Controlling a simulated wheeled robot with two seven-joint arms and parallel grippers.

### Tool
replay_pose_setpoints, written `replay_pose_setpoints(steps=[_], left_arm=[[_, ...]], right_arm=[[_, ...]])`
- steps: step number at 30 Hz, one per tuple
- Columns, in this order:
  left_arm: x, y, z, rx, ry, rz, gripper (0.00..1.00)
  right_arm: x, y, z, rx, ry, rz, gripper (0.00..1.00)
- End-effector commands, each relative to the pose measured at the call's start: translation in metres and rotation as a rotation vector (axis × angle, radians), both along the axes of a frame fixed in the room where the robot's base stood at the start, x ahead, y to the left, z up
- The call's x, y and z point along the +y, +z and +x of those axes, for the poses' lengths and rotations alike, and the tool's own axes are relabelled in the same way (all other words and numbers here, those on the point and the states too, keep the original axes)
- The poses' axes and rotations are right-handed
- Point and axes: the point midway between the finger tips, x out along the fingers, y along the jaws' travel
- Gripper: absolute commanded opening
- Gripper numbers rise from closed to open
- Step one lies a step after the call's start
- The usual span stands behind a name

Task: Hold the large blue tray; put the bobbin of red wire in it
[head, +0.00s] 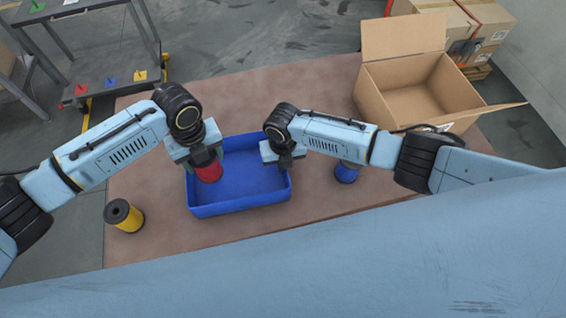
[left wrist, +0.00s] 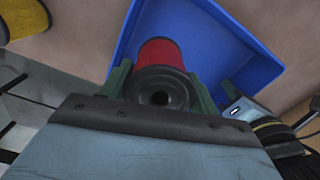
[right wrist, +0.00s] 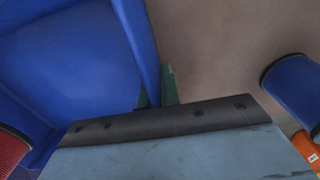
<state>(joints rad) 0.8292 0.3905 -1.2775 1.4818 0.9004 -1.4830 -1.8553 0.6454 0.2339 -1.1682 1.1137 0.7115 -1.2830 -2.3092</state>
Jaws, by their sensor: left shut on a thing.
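The large blue tray (head: 240,207) lies on the brown table. My left gripper (head: 207,159) is shut on the bobbin of red wire (head: 209,173) and holds it over the left part of the tray. In the left wrist view the red bobbin (left wrist: 160,55) sits between the green fingers, with the tray (left wrist: 250,68) behind it. My right gripper (head: 285,160) is at the tray's right wall. In the right wrist view its green fingers (right wrist: 157,92) stand on both sides of that wall, close against it. The fingertips are partly hidden.
A bobbin of yellow wire (head: 124,216) stands left of the tray, and a blue bobbin (head: 347,172) stands right of it, partly under my right arm. An open cardboard box (head: 410,88) is at the table's back right. An orange object (right wrist: 306,146) shows at the right wrist view's edge.

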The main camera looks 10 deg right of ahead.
Motion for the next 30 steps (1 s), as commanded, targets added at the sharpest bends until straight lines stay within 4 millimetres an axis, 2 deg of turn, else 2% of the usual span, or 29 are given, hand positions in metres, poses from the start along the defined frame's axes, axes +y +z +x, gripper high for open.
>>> replay_pose_setpoints(steps=[30], left_arm=[[0.0,-0.04,0.0,0.0,0.0,-0.001,0.28]], right_arm=[[0.0,0.0,0.0,-0.001,0.0,0.001,0.0]])
